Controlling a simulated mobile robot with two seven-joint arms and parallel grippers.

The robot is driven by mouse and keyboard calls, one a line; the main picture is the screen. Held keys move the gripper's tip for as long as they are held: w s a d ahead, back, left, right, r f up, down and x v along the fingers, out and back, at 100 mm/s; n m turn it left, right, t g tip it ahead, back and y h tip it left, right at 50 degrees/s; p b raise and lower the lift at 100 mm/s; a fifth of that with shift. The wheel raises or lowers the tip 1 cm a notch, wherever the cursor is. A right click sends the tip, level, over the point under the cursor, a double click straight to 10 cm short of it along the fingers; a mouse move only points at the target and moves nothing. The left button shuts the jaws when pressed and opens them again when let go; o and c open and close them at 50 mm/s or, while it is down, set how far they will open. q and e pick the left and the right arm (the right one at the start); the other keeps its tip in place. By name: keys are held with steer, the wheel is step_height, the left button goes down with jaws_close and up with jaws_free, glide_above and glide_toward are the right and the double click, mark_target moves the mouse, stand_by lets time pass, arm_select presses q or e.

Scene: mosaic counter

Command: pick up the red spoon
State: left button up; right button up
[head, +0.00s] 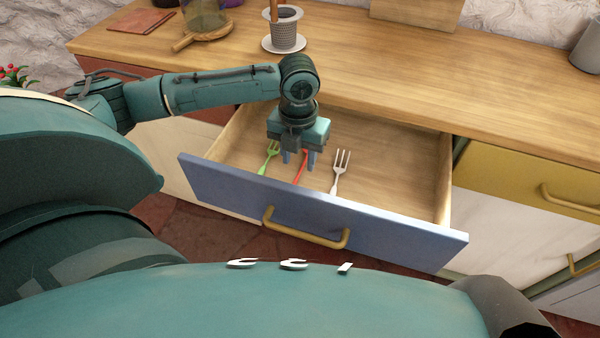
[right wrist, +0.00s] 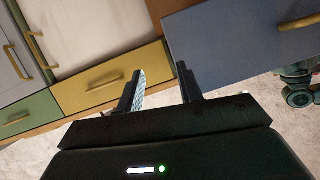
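The red spoon (head: 301,172) lies in the open blue-fronted drawer (head: 400,190). Only its thin red part shows; its far end is hidden under my left gripper. My left gripper (head: 298,160) points down into the drawer right over the red spoon, its two fingers apart on either side of it. I cannot tell whether the fingers touch it. In the right wrist view, my right gripper (right wrist: 162,90) is open and empty, well away from the spoon, with cabinet fronts beyond it.
A green fork (head: 269,157) lies just left of the spoon and a white fork (head: 340,168) just right. The drawer's right side is empty. On the wooden counter (head: 400,75) stand a utensil holder (head: 285,32), a glass jar on a wooden board (head: 203,38) and a grey cup (head: 588,48).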

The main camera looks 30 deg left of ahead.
arm_select(q)
steer(key=f, duration=0.3)
steer(key=w+f+b, duration=0.1)
steer(key=shift+a+f, duration=0.15)
steer(key=shift+a, duration=0.2)
steer(key=shift+f, duration=0.6)
steer(key=shift+c, duration=0.2)
jaws_close()
